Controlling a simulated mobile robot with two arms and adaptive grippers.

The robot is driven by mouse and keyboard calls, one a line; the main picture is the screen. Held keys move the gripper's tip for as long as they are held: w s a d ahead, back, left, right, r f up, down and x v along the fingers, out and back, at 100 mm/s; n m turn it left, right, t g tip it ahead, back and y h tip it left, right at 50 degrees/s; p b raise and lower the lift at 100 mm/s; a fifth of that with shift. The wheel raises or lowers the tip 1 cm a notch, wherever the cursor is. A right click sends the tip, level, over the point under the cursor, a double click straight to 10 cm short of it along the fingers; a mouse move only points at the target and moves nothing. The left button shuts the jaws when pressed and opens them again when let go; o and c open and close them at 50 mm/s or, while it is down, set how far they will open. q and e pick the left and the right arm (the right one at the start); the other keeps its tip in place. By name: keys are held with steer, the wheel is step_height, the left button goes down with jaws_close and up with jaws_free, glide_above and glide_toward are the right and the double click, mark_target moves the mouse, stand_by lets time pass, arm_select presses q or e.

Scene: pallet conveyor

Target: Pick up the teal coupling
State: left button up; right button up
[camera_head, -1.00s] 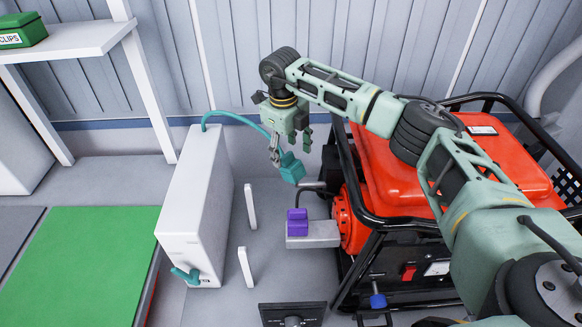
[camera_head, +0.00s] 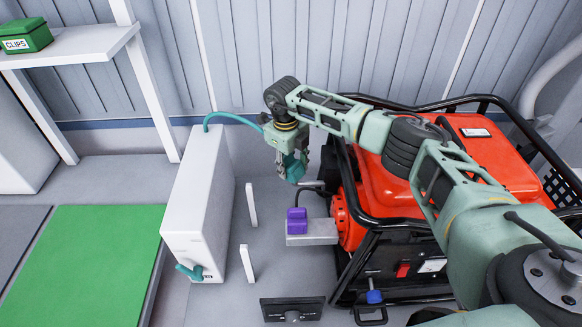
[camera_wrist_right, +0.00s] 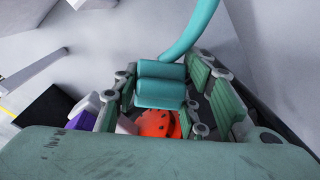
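The teal coupling (camera_head: 293,169) sits at the end of a teal hose (camera_head: 236,118) that curves out from the white box. My right gripper (camera_head: 291,166) is around it in the head view, pointing down. In the right wrist view the coupling (camera_wrist_right: 160,85) lies between the fingers of my right gripper (camera_wrist_right: 162,88), close to both. Whether the fingers press on it cannot be made out. The coupling's far side is hidden. My left gripper is not in view.
The white box (camera_head: 198,215) stands left of the gripper. A purple block (camera_head: 297,219) rests on a grey ledge (camera_head: 322,233) below it. A red generator (camera_head: 500,160) in a black frame is close on the right. Two white upright plates (camera_head: 251,204) stand between.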

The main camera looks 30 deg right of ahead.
mark_target(291, 157)
steer(key=c, duration=0.8)
step_height(291, 157, up, 8)
steer(key=b, duration=0.3)
steer(key=shift+f, duration=0.1)
step_height(291, 157, up, 3)
steer(key=shift+r, duration=0.1)
step_height(291, 157, up, 7)
steer(key=p, duration=0.5)
steer(key=shift+f, duration=0.2)
